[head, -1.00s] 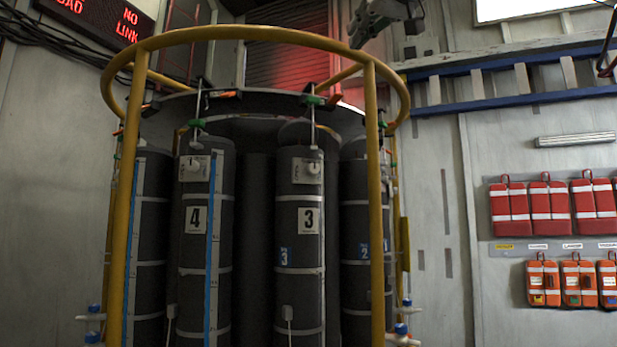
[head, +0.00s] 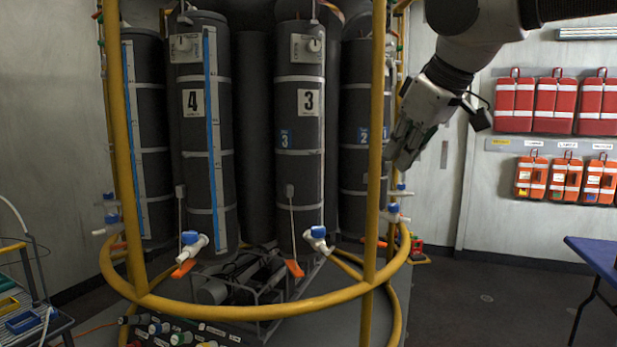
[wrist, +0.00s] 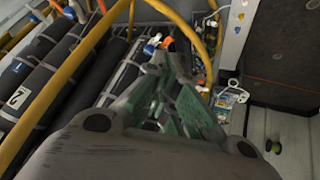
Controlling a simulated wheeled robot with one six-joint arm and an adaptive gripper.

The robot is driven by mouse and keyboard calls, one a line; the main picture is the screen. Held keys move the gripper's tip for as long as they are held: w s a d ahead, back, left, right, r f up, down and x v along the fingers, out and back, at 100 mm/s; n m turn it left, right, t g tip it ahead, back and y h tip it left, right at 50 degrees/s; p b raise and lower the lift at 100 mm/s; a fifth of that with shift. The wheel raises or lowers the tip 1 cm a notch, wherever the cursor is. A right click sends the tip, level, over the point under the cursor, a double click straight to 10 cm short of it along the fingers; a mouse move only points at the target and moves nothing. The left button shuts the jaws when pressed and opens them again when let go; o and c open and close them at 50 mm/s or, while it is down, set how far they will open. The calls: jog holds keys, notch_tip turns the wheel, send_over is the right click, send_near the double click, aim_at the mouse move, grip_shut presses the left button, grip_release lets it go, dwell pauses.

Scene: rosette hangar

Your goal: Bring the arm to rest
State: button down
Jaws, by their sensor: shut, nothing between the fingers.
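My gripper (head: 408,143) hangs at the right of the yellow-railed cylinder rack in the head view, pointing down and to the left. It is shut and holds nothing. It appears near the right-hand yellow post, and I cannot tell whether it touches it. In the wrist view my gripper (wrist: 172,105) shows its green-padded fingers together in the middle. The yellow rail (wrist: 122,30) curves past beyond the fingers, with the dark cylinders to the left.
The rack's yellow lower ring (head: 255,308) juts out low in front. Dark cylinders marked 4 (head: 192,150) and 3 (head: 305,150) stand inside. Red pouches (head: 555,103) hang on the right wall. A blue table (head: 597,255) is at the right edge, a cart (head: 35,325) lower left.

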jog(key=s+d+f+m+g+h, duration=0.1)
jog(key=s+d+f+m, duration=0.3)
jog(key=d+f, duration=0.5)
jog(key=s+d+f+m+g+h, duration=0.1)
jog(key=s+d+f+m, duration=0.3)
jog(key=s+d+f, duration=0.5)
jog(key=shift+d+f+g+h, duration=0.4)
jog(key=shift+d+f, duration=0.2)
jog(key=shift+d, duration=0.65)
